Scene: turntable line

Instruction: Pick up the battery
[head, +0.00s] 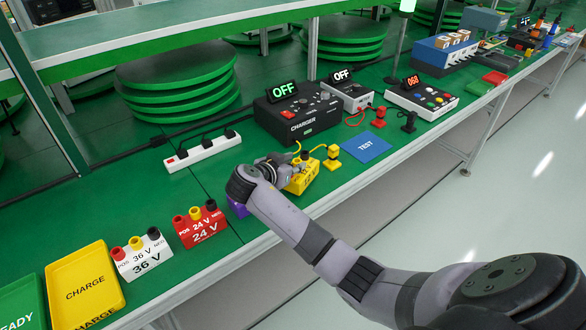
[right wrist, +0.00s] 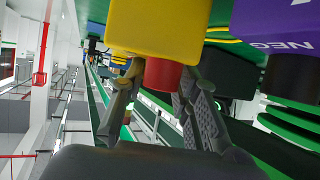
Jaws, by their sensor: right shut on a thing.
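Several batteries line the green bench in the head view: a white 36 V one (head: 143,256), a red 24 V one (head: 199,226), a purple one (head: 238,207) mostly hidden behind my arm, and a yellow one (head: 302,179). My right gripper (head: 284,164) is at the yellow battery. In the right wrist view its fingers (right wrist: 158,88) are closed on either side of the red terminal (right wrist: 164,73) of the yellow battery (right wrist: 158,25). The purple battery (right wrist: 285,28) is close beside it there. Whether the yellow battery touches the bench is unclear. My left gripper is not in view.
A yellow CHARGE tray (head: 85,286) and green READY tray (head: 22,305) lie at left. A blue TEST mat (head: 367,145) is clear.

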